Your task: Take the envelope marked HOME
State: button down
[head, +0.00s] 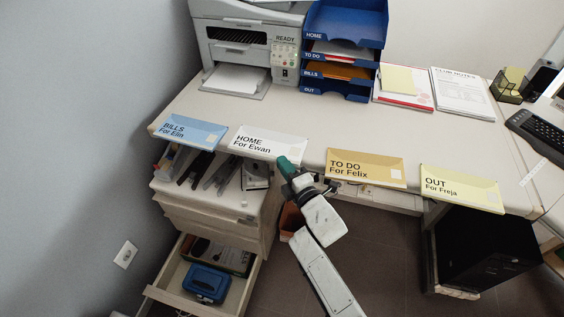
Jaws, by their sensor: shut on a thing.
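The white envelope marked HOME, For Ewan (262,142) lies at the front edge of the desk, its front part reaching over the edge. My gripper (283,160) is at its lower right corner, shut on the envelope. The fingertips are small and partly hidden by the green-capped wrist. A blue BILLS envelope (188,132) lies to its left. An orange TO DO envelope (365,168) and a yellow OUT envelope (460,188) lie to its right along the same edge.
A blue tray stack (344,20) labelled HOME, TO DO, BILLS and OUT stands at the back beside a printer (245,45). Papers (461,92) and a keyboard (540,135) lie to the right. Below, a drawer (235,290) stands open at the lower left.

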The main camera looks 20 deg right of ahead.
jog(key=s+d+r+p, duration=0.1)
jog(key=s+r+p, duration=0.2)
jog(key=s, duration=0.4)
jog(key=s+d+r+p, duration=0.1)
jog(key=s+r+p, duration=0.3)
jog(key=s+p, duration=0.2)
jog(key=shift+s+r, duration=0.25)
jog(key=shift+s, duration=0.2)
jog(key=shift+w, duration=0.1)
dwell(0.3)
